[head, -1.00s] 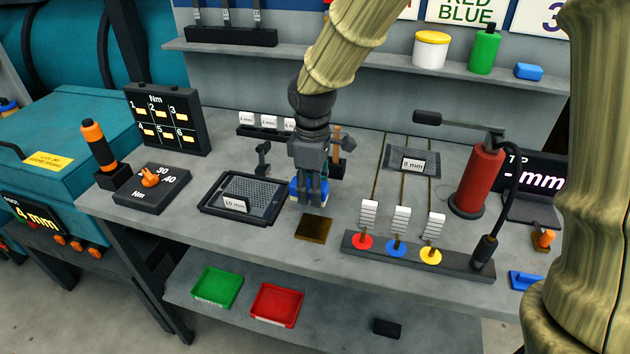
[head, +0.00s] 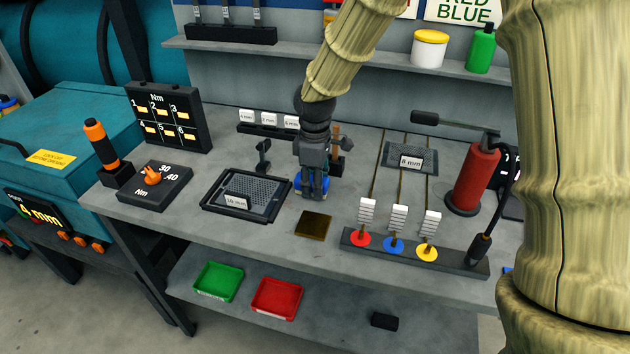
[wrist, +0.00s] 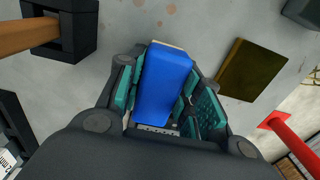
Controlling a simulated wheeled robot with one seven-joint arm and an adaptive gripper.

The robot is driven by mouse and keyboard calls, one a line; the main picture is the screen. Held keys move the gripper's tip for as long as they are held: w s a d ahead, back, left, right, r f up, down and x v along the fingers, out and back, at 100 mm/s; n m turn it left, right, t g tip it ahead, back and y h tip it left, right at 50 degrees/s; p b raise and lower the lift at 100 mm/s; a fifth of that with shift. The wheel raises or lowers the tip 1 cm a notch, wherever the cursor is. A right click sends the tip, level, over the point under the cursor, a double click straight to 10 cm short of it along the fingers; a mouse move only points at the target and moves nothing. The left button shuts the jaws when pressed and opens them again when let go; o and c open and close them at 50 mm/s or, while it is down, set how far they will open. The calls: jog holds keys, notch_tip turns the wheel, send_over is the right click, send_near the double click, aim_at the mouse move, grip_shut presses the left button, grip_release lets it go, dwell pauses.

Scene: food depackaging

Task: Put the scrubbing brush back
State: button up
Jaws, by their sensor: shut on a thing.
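My gripper (head: 313,192) is shut on a blue block with a pale edge, which I take to be the scrubbing brush (wrist: 165,85). In the wrist view the block lies between the teal-padded fingers, its blue face towards the camera. In the head view the fingers hide most of it, and bits of blue show beside them. The gripper points down over the middle of the workbench (head: 270,225), behind a dark brown square plate (head: 313,225). I cannot tell whether the brush touches the bench.
A black tray with a mesh (head: 247,191) lies left of the gripper. A black holder with a wooden handle (wrist: 62,32) stands close beside it. A rack with coloured discs (head: 415,252) and a red cylinder (head: 473,180) stand to the right. Red (head: 277,298) and green (head: 217,282) trays lie below.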

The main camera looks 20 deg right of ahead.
jog(key=shift+f, duration=0.1)
jog(key=o, duration=1.1)
notch_tip(320, 180, up, 12)
jog(key=shift+r+b, duration=0.1)
jog(key=shift+b, duration=0.7)
